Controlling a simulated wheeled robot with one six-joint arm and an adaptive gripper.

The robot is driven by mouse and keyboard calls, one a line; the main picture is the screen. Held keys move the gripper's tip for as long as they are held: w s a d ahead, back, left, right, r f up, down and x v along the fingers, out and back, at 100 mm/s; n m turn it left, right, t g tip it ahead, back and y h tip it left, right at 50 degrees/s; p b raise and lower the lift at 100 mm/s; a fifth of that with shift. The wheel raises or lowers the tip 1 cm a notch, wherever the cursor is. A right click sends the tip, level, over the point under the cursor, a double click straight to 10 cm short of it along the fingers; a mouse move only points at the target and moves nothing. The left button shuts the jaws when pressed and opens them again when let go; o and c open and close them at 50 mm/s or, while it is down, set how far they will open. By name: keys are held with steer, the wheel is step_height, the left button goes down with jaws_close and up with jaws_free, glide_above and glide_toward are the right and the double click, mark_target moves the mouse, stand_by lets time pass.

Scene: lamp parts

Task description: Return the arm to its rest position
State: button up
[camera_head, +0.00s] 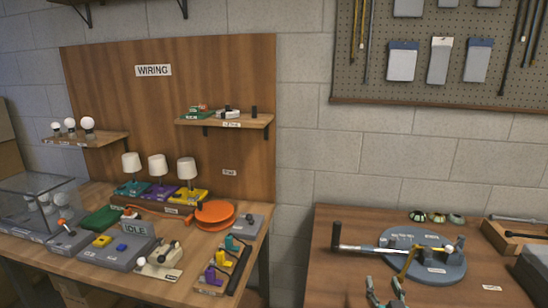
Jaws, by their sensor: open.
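My gripper (383,284) shows at the bottom edge, right of the picture's middle. Its two grey fingers stand apart with nothing visible between them. It appears over the front part of the right wooden table (335,285). The rest of my arm is out of the frame. Beyond the fingers is a blue-grey round fixture (450,272) with a long lever and a yellow part (409,262).
A wiring bench on the left holds three lamps (157,166), an orange disc (214,212) and a glass case (35,190). Small green-topped parts (437,217) and a wooden tray (503,238) stand at the right table's back. A gap separates the tables.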

steer(key=s+a+f, duration=0.2)
steer(key=s+f, duration=0.3)
steer(key=s, duration=0.4)
steer(key=s+a+f+g+y, duration=0.15)
steer(key=s+f, duration=0.25)
steer(key=s, duration=0.4)
steer(key=s+a+f+h, duration=0.1)
steer(key=s+a+f, duration=0.3)
steer(key=s, duration=0.5)
steer(key=s+a+r+y, duration=0.1)
steer(key=s+r, duration=0.1)
steer(key=s, duration=1)
steer(key=s+r+n+g, duration=0.1)
steer(key=s+r, duration=0.1)
steer(key=s, duration=1.1)
steer(key=shift+s+a+y, duration=0.25)
steer(key=shift+a+y, duration=0.1)
steer(key=shift+a, duration=0.05)
steer(key=shift+r+g, duration=0.1)
steer(key=shift+g, duration=0.15)
steer(key=shift+c, duration=0.3)
